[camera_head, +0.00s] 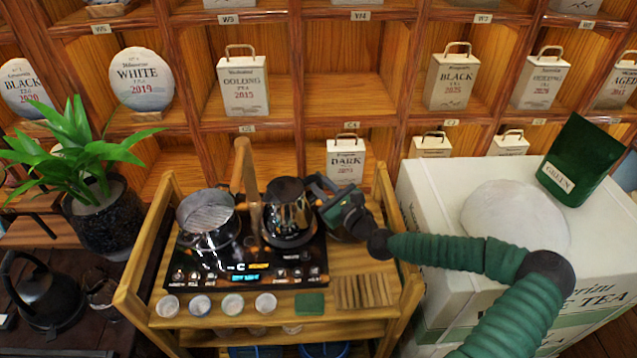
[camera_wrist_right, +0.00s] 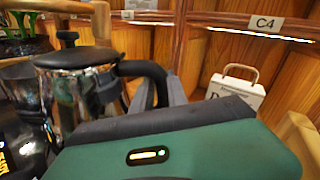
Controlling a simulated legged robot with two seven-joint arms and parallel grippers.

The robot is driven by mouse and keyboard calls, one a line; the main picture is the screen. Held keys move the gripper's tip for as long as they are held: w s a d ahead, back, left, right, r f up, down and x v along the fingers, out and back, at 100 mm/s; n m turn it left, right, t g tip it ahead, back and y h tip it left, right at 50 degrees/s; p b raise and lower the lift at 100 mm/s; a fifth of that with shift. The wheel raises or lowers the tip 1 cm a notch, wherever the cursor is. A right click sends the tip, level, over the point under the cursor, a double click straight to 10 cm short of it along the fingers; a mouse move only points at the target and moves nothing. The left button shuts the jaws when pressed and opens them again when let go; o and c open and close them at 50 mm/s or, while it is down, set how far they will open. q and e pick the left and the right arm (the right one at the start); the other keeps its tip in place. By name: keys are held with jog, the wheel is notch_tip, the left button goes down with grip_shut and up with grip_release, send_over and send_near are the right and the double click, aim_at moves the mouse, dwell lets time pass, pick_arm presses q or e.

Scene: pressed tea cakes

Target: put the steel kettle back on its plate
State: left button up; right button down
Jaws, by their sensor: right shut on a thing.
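The steel kettle (camera_head: 287,218) is shiny with a dark lid. It is at the right half of the black hot plate (camera_head: 200,282); I cannot tell if its base touches the plate or hovers just over it. It looks upright. In the right wrist view the kettle (camera_wrist_right: 78,82) is at the left, with its black handle (camera_wrist_right: 143,70) towards me. My right gripper (camera_head: 322,190) comes from the right and is shut on the kettle's handle. Its green body hides part of the handle and the kettle's lower side in the wrist view. My left gripper is not in view.
A glass-like pot (camera_head: 208,222) stands on the plate's left half. A wooden post (camera_head: 246,185) rises behind, between the two. Several small cups (camera_head: 232,304), a green pad (camera_head: 310,303) and wooden slats (camera_head: 364,292) lie in front on the wooden cart (camera_head: 150,262). White boxes (camera_head: 420,215) stand at right.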

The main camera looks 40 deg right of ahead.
jog(key=shift+f+b, duration=0.5)
dwell(0.4)
jog(key=shift+r+p, duration=0.75)
jog(key=shift+r, duration=0.05)
jog(key=shift+f+b, duration=0.6)
jog(key=shift+f, duration=0.1)
dwell(0.6)
